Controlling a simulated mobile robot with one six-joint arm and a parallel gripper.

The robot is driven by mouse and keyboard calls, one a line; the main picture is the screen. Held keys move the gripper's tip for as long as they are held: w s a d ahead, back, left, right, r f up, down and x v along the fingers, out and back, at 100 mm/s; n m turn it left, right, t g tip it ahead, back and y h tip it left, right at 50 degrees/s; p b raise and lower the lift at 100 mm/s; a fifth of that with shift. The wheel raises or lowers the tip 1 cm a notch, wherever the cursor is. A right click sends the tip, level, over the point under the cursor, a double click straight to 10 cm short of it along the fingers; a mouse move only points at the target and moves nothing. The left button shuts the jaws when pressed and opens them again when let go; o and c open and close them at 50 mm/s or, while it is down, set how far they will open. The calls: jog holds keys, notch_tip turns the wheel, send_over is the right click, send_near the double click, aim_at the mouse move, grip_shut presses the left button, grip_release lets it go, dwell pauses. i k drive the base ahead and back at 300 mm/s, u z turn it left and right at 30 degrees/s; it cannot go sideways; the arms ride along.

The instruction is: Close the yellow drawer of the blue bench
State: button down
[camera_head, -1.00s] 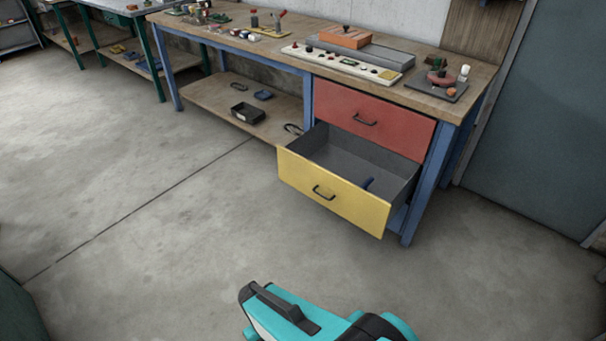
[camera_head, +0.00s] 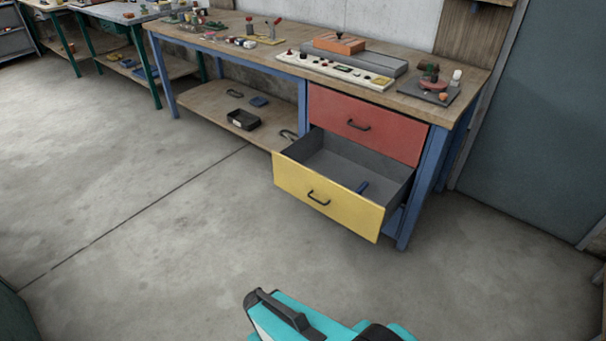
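The yellow drawer (camera_head: 330,203) of the blue bench (camera_head: 431,180) stands pulled well out, under the shut red drawer (camera_head: 367,124). Its front has a dark handle (camera_head: 318,198), and a small blue object (camera_head: 362,187) lies inside its grey tray. A teal and black part of my arm shows at the bottom edge, apart from the drawer with bare floor between. My gripper's fingers are not in view.
Open grey floor (camera_head: 150,220) lies in front of the drawer and to the left. The bench's lower shelf (camera_head: 200,100) holds a black bin (camera_head: 243,119). A grey-blue door (camera_head: 545,130) is at the right. A green-legged bench (camera_head: 155,70) stands at the back left.

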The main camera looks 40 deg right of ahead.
aim_at(324, 169)
jog(key=z, duration=0.05)
jog(key=i, duration=0.95)
jog(key=u, duration=0.05)
